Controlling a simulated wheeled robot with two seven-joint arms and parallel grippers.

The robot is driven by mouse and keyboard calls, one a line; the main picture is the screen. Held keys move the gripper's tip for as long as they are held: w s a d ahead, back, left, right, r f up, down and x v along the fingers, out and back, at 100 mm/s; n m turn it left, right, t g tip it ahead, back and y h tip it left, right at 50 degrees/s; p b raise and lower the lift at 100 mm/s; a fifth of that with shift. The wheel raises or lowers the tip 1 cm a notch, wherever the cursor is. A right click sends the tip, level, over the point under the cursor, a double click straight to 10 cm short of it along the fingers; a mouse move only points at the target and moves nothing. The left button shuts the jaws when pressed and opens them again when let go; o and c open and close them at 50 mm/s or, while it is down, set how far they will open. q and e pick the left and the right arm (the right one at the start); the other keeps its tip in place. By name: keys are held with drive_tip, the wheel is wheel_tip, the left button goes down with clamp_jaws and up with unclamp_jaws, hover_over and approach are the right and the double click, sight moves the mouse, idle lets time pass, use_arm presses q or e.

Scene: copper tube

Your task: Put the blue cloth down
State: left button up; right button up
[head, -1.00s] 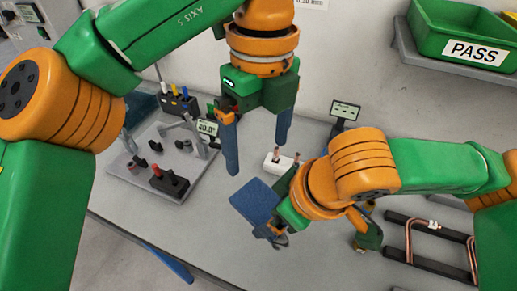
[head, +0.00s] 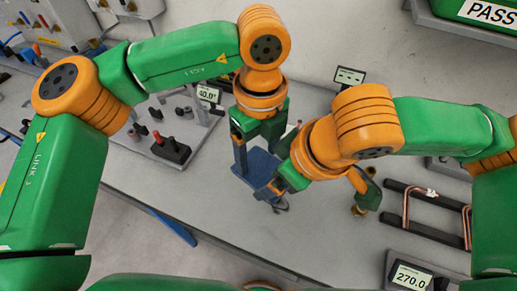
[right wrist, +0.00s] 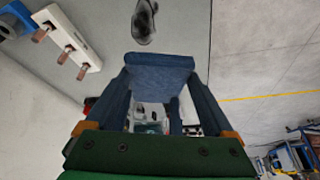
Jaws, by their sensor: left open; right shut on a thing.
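The blue cloth (head: 262,164) looks like a flat, dark blue square in the middle of the head view, over the grey table. My right gripper (head: 272,194) is shut on it near its front edge. In the right wrist view the cloth (right wrist: 160,75) spans between the ends of the two dark blue fingers. My left gripper (head: 260,152) is open and points down right by the cloth. Its left finger shows beside the cloth's left edge, and its other finger is partly hidden. I cannot tell whether it touches the cloth.
The grey table (head: 310,240) is bare in front of the cloth. A fixture plate with a red-tipped black block (head: 171,147) stands left. A bent copper tube (head: 406,205) lies by black bars at right, near a display reading 270.0 (head: 411,277). A white block with copper pieces (right wrist: 68,38) is close by.

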use_arm(q)
drive_tip(key=c, duration=0.9)
clamp_jaws()
drive_tip(key=shift+s, duration=0.1)
use_arm(e)
drive_tip(key=shift+o, duration=0.4)
drive_tip(key=shift+w+d, duration=0.1)
